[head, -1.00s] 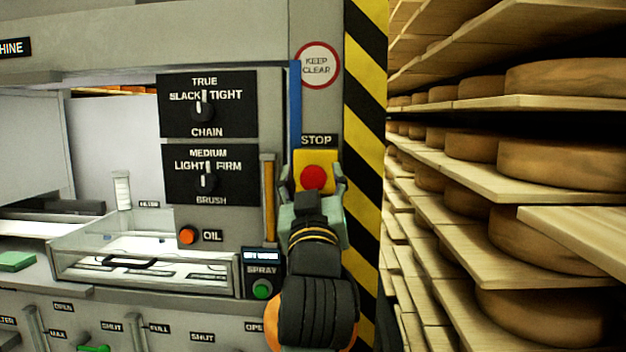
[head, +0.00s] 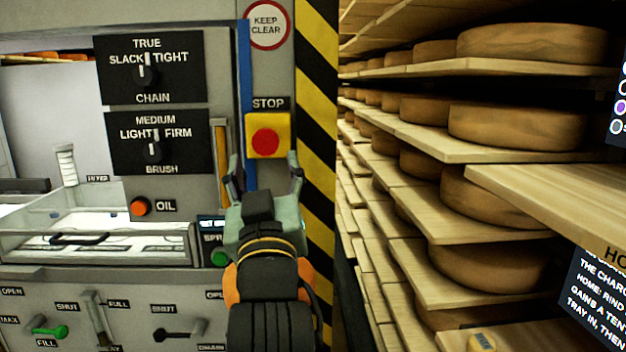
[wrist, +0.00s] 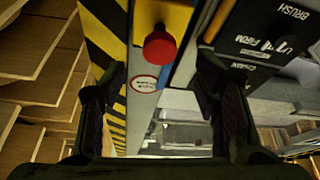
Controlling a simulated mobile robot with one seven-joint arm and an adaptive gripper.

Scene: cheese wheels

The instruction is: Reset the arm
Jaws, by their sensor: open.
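My gripper (head: 265,177) is open and empty in front of the machine panel, just below the red stop button (head: 265,142) on its yellow box. Its two fingers point up and stand apart, with a gap between them. In the wrist view my gripper (wrist: 165,110) shows its two dark fingers at left and right with nothing between them. The red button (wrist: 159,44) shows there near the top, beyond the fingertips. My arm comes up from the bottom of the head view.
The machine panel has chain and brush dials (head: 154,150), an orange oil button (head: 140,206) and a green spray button (head: 221,258). A striped post (head: 316,150) stands right of the gripper. Wooden shelves with cheese wheels (head: 515,127) fill the right side; one board (head: 540,195) juts forward.

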